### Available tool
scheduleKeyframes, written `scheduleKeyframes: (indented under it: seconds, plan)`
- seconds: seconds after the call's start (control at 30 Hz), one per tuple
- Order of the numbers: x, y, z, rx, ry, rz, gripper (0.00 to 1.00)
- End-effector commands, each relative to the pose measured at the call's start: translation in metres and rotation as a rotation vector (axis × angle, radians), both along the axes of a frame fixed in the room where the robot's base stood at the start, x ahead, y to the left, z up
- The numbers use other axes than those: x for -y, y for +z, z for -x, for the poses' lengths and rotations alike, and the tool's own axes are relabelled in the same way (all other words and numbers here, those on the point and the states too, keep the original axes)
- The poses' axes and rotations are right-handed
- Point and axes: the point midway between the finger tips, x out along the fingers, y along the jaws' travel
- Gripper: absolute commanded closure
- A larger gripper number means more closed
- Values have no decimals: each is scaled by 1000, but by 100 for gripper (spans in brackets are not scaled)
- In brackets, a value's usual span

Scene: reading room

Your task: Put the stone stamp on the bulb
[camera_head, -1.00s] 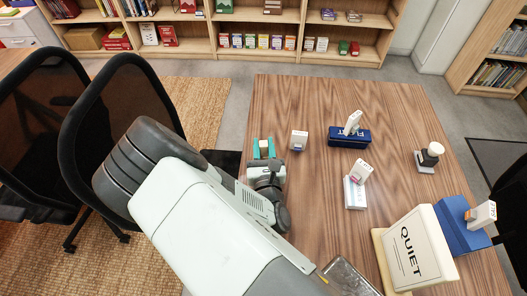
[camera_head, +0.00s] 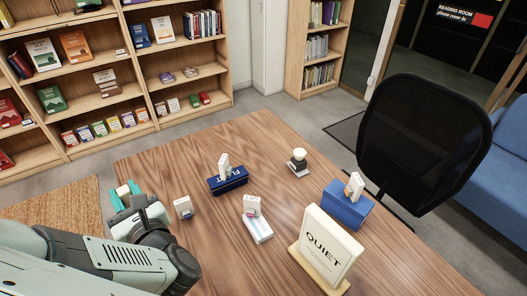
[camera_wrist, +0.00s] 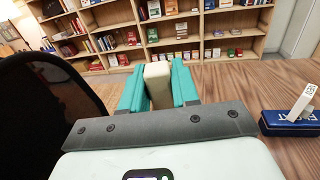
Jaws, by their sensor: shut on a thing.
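My gripper (camera_head: 125,192) is at the left edge of the wooden table, left of the things standing on it. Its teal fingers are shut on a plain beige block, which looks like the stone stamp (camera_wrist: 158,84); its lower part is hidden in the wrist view. No thing is plainly a light bulb. A round cream-topped piece with a black lower part (camera_head: 299,157) stands on a pale flat base toward the back of the table, and may be the bulb. It is well apart from my gripper.
A blue case (camera_head: 232,182) carries a white piece; a white box (camera_head: 260,230) carries another carton. A blue box (camera_head: 346,208) and the QUIET sign (camera_head: 328,245) stand right. Bare wood lies between them.

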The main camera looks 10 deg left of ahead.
Motion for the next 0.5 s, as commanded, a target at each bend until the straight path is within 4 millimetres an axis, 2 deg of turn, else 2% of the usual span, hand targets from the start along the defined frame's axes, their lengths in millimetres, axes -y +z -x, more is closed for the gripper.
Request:
scheduleKeyframes:
  seconds: [0.03,0.13,0.33,0.37,0.5]
  plan:
    - [-1,12,0,0,-1,-6,100]
    - [0,30,0,-1,-2,-6,100]
    - [0,54,0,-1,-1,-4,100]
    - [1,56,-3,0,-7,-3,100]
    - [8,54,-34,2,-90,-1,100]
